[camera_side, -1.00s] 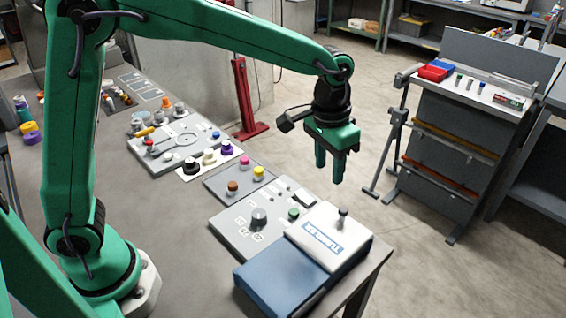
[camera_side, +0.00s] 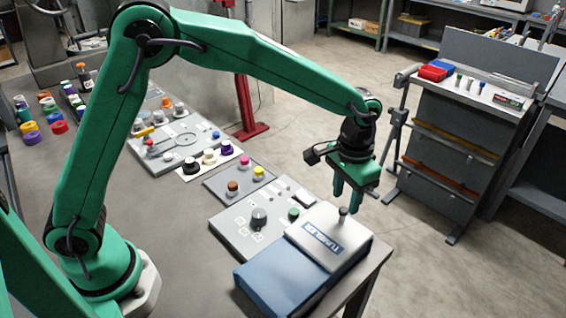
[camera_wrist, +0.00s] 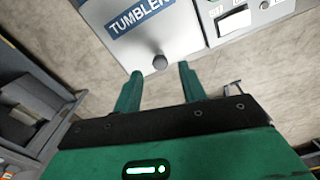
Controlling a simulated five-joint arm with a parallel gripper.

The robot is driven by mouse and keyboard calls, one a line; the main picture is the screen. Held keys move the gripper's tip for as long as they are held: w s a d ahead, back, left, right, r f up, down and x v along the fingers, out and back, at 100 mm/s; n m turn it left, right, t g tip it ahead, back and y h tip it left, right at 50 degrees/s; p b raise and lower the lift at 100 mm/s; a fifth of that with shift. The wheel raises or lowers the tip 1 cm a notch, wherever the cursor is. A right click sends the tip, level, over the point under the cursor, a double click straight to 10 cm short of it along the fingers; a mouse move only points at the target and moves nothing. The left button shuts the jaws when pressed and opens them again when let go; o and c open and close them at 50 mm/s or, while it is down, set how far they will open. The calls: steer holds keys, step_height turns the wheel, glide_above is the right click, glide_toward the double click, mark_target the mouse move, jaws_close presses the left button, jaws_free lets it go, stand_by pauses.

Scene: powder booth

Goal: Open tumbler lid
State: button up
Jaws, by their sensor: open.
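The tumbler is a blue box (camera_side: 275,279) at the front right corner of the bench. Its white lid (camera_side: 318,242) is marked TUMBLER and lies closed over the back part. A dark knob (camera_side: 342,217) stands up near the lid's far edge. My green gripper (camera_side: 346,207) is open, fingers pointing down, right by the knob in the side view. In the wrist view the lid (camera_wrist: 190,35) is at the top, and the knob (camera_wrist: 160,62) shows just beyond and between the fingertips of my gripper (camera_wrist: 160,76). Whether a finger touches the knob I cannot tell.
A grey control panel (camera_side: 240,222) with a dark dial and a green button adjoins the tumbler on the left. More panels with coloured knobs run along the bench (camera_side: 185,260). A grey rack (camera_side: 455,125) stands apart on the floor at right.

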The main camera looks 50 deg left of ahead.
mark_target(344, 209)
steer(key=shift+f, duration=2.55)
jaws_close()
